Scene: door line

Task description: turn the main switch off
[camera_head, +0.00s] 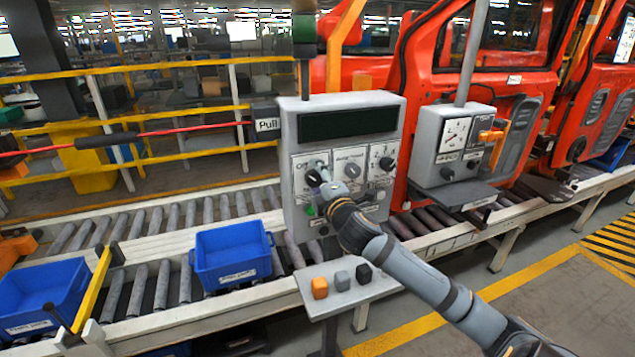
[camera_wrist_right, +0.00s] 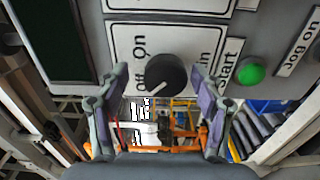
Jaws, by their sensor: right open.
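The main switch is a round black knob (camera_wrist_right: 167,76) on a white plate of the grey control box. The plate reads "Off" and "On" beside the knob, and "Main" is partly hidden. I cannot tell for sure which mark the knob points at. In the head view the knob (camera_head: 313,178) is at the left of a row of knobs, partly covered by my gripper. My right gripper (camera_wrist_right: 160,80) is open, with one finger on each side of the knob in the wrist view. I cannot tell whether the fingers touch it. My left gripper is out of view.
The control box (camera_head: 292,130) has a dark display on top, other knobs right of the main switch, and a green start button (camera_wrist_right: 250,71). Blue bins (camera_head: 232,252) sit on the roller conveyor. A second box (camera_head: 424,145) stands right.

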